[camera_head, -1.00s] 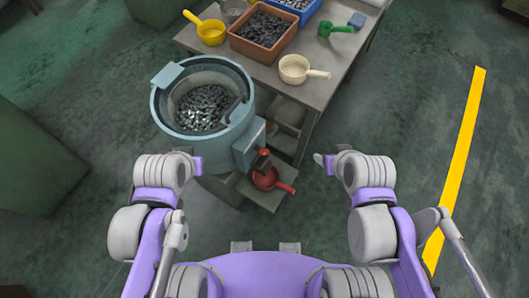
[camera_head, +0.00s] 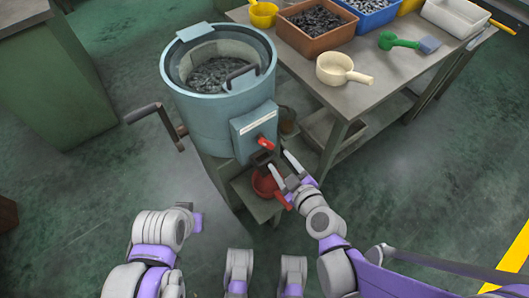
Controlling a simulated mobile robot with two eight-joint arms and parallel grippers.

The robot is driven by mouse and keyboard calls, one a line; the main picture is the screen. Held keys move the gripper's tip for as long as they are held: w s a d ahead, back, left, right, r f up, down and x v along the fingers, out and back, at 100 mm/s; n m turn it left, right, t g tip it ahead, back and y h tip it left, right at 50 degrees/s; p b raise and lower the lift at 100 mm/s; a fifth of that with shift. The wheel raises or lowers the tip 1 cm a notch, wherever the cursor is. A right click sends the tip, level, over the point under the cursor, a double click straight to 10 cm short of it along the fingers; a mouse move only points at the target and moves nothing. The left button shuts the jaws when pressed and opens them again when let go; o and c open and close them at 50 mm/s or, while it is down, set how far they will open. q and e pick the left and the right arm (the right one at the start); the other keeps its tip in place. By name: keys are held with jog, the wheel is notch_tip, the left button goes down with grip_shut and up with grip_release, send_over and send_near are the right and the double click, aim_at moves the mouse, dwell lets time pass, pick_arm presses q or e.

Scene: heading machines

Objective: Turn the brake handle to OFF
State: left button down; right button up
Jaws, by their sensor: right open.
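The blue round machine (camera_head: 200,92) stands left of the table, with metal pieces in its drum. A small red handle (camera_head: 266,142), apparently the brake handle, sticks out from the blue box (camera_head: 246,128) on its front right. The box has a pale label, too small to read. My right gripper (camera_head: 277,160) is open and empty, its fingers pointing at the machine just below and right of the red handle. I see no contact with the handle. My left gripper (camera_head: 196,222) is low, in front of the machine and apart from it; its jaws are not clear.
A red scoop (camera_head: 265,185) sits on a low shelf under the box, close behind my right gripper. A dark crank (camera_head: 158,112) juts out left of the machine. The table (camera_head: 388,70) holds bins and scoops. A green cabinet (camera_head: 55,85) stands left. Floor in front is clear.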

aim_at(267, 145)
jog(key=b+x, duration=0.2)
jog(key=x, duration=0.9)
jog(key=shift+a+f, duration=0.1)
jog(key=shift+f, duration=0.15)
pick_arm(q)
notch_tip(267, 145, down, 3)
jog(key=shift+f, duration=0.15)
pick_arm(e)
grip_shut()
